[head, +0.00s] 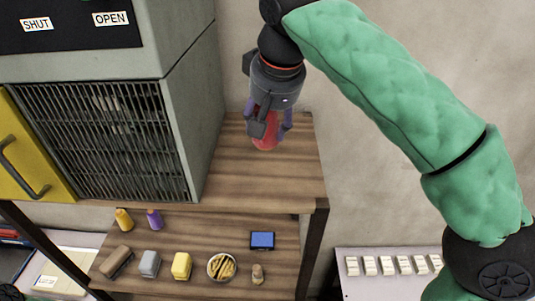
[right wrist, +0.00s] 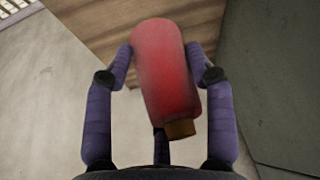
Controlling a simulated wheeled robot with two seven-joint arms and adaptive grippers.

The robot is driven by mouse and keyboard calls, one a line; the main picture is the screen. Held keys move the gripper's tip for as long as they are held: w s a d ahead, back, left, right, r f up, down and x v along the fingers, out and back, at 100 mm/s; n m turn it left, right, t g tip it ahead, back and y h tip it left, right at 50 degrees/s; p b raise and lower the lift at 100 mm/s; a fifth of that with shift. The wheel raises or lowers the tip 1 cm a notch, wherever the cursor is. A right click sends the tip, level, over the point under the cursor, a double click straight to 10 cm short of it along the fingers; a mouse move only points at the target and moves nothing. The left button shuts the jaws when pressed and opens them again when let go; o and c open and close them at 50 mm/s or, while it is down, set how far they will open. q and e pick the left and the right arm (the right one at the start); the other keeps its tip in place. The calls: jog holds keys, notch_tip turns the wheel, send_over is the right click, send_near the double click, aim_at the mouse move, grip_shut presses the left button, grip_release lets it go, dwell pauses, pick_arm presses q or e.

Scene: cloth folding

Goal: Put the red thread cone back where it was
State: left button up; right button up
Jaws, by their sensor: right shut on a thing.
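The red thread cone (head: 265,141) is in my right gripper (head: 268,133), over the wooden top shelf just right of the grey cabinet. In the right wrist view the red thread cone (right wrist: 164,70) sits between the purple fingers of the right gripper (right wrist: 163,55), slightly tilted, with its brown end toward the camera. The fingers are shut on its sides. I cannot tell whether its far end touches the shelf. My left gripper is not in view.
The grey cabinet (head: 190,110) with a grille stands close left of the gripper. The top shelf (head: 290,180) is bare in front and right. The lower shelf (head: 205,232) holds an orange cone (head: 123,219), a purple cone (head: 154,219), blocks, a bowl and a blue item.

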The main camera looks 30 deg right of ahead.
aim_at(269, 134)
jog(key=f, duration=0.3)
jog(key=shift+w+d+f, duration=0.2)
jog(key=shift+d+f, duration=0.05)
jog(key=shift+f, duration=0.15)
jog(key=shift+a+f, duration=0.1)
jog(key=shift+f, duration=1.85)
jog(key=shift+f+b, duration=0.15)
jog(key=shift+b, duration=0.15)
jog(key=o, duration=1.4)
jog(key=v, duration=1.2)
jog(key=shift+r+p, duration=0.2)
jog(key=shift+p, duration=0.2)
